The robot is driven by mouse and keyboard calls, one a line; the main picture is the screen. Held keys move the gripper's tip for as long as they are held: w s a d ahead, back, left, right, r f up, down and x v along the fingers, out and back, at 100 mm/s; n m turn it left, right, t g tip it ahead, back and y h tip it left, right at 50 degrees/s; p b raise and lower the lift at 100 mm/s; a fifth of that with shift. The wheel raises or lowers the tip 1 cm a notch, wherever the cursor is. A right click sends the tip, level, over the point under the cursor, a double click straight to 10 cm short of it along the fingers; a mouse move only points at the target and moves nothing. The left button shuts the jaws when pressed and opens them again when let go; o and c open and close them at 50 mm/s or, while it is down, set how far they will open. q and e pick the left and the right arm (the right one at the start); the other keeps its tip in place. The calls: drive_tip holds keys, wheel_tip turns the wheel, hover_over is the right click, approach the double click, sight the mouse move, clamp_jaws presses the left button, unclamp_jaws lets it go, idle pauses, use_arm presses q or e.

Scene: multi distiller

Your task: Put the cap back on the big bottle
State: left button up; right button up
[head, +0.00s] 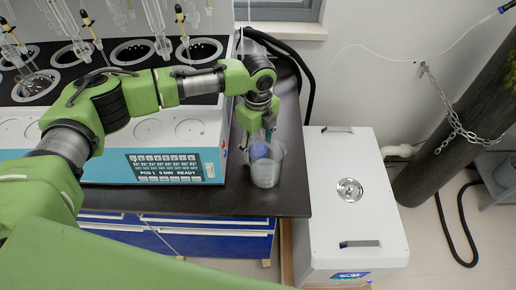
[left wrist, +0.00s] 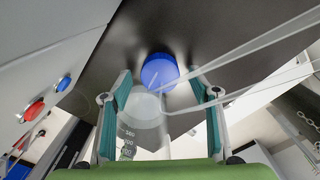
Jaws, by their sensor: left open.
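My left gripper (head: 257,140) points down over the right end of the dark bench, just above a clear, beaker-like vessel (head: 268,172). A blue round cap (head: 259,150) shows at that vessel; I cannot tell whether it is inside, behind or on something. In the left wrist view the blue cap (left wrist: 159,70) lies ahead of the two teal finger pads, between their lines, and no finger touches it. The clear vessel with graduation marks (left wrist: 128,140) shows between the fingers. The gripper is open and empty. I cannot make out a separate big bottle. My right gripper is out of view.
The distiller (head: 160,170) with glassware and a display stands left of the gripper on the dark bench (head: 291,185). A white cabinet (head: 345,215) stands to the right, lower down. Black hoses run behind the bench end. A chained dark cylinder (head: 460,120) leans at far right.

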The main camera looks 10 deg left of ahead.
use_arm(q)
drive_tip(key=shift+f, duration=0.35)
drive_tip(key=c, duration=0.8)
drive_tip(key=shift+c, duration=0.2)
drive_tip(key=shift+c, duration=0.2)
wheel_tip(320, 180, up, 18)
drive_tip(key=b, duration=0.2)
